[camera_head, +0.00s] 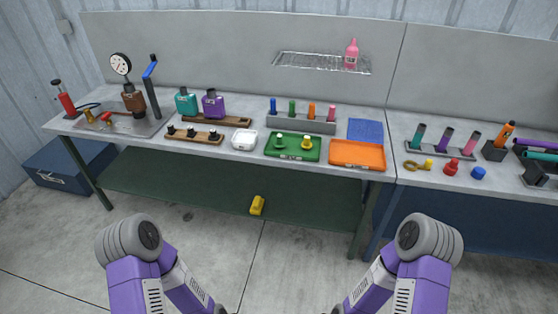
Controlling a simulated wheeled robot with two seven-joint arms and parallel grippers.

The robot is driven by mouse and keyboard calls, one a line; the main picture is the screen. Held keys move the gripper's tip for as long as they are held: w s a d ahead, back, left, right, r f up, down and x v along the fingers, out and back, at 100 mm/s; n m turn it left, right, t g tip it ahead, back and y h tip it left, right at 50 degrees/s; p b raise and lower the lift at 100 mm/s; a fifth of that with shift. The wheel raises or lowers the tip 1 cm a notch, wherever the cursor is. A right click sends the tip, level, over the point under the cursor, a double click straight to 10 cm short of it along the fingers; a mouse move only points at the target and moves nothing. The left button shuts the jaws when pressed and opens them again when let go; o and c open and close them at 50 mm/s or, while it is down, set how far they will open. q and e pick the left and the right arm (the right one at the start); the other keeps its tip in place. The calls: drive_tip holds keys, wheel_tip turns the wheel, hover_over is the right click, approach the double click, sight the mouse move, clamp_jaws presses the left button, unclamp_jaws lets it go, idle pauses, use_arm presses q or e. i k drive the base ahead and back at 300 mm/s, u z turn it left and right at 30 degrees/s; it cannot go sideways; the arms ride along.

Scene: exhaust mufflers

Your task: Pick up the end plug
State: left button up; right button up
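I cannot tell for sure which piece is the end plug. Small plug-like pieces are in view: a green one (279,140) and a yellow one (306,142) stand in the green tray (292,156). A red one (451,167), a blue one (478,173) and a small yellow one (428,164) stand on the right bench. A yellow piece (257,205) lies low, near the front edge of the bench's lower shelf. My purple arms reach down past the bottom edge of the picture. Both grippers are out of view, and nothing on the benches is touched.
An orange tray (358,154), a white dish (244,140) and a grey rack of coloured pegs (300,124) stand on the left bench (225,155). A wire shelf (315,63) holds a pink bottle (351,54). The floor before the benches is mostly clear.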

sight(279, 143)
drive_tip(key=u, duration=0.55)
drive_tip(key=i, duration=0.6)
drive_tip(key=u, duration=0.45)
drive_tip(key=i, duration=0.95)
drive_tip(key=z, duration=0.35)
